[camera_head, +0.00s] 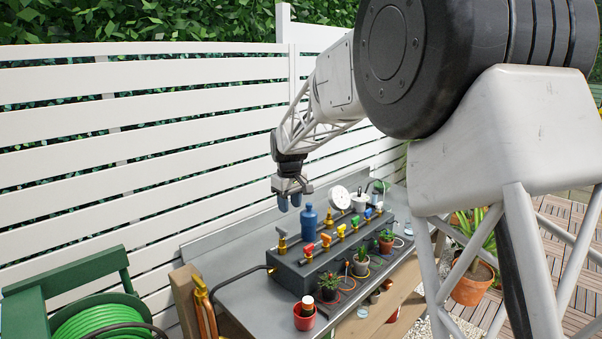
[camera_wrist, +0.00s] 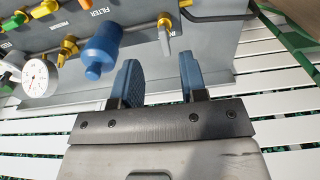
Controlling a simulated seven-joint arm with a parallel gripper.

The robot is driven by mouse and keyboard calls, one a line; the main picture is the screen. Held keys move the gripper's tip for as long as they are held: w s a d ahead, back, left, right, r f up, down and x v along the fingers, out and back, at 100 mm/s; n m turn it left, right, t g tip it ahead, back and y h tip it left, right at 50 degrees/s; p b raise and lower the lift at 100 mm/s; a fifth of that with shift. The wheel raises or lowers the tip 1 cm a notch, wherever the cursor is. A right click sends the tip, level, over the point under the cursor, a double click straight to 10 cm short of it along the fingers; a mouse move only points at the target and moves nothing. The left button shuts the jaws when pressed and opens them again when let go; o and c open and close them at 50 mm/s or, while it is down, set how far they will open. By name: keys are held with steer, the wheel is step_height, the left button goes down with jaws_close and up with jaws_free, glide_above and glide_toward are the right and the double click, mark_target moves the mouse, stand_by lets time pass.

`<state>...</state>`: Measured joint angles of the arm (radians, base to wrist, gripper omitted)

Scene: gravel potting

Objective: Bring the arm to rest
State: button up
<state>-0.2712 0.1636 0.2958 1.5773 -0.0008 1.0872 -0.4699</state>
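My gripper (camera_head: 289,199) hangs at the end of my raised arm, above the back left part of the bench. Its two blue fingers point down and are spread apart. In the wrist view, my gripper (camera_wrist: 158,78) shows a wide gap between the blue fingers, with nothing held between them. The blue filter bottle (camera_head: 309,221) stands on the dark manifold box below and slightly right of the fingers; it also shows in the wrist view (camera_wrist: 101,48). The fingers look apart from everything on the bench.
The grey bench (camera_head: 232,293) carries the manifold box (camera_head: 291,278) with several coloured valves, a dial gauge (camera_head: 340,197) and small potted plants (camera_head: 361,262). A white slatted fence (camera_head: 140,150) stands behind. A green hose reel (camera_head: 100,320) is at lower left. The bench's left end is mostly bare.

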steer(key=s+d+r+m, duration=0.1)
steer(key=s+d+r, duration=0.2)
steer(key=s+d, duration=0.3)
steer(key=s+d+r+m, duration=0.1)
steer(key=s+d+r, duration=0.25)
steer(key=s, duration=0.35)
steer(key=s+d+f+m, duration=0.1)
steer(key=s+d, duration=0.3)
steer(key=s, duration=0.8)
steer(key=s+d+f+m+t, duration=0.1)
steer(key=s+d+f+m, duration=0.1)
steer(key=s, duration=1.1)
steer(key=s+d+f+m+t, duration=0.1)
steer(key=s+d+f+m, duration=0.1)
steer(key=s+d, duration=0.5)
steer(key=shift+s+m, duration=0.8)
steer(key=shift+s, duration=2)
steer(key=shift+d, duration=0.1)
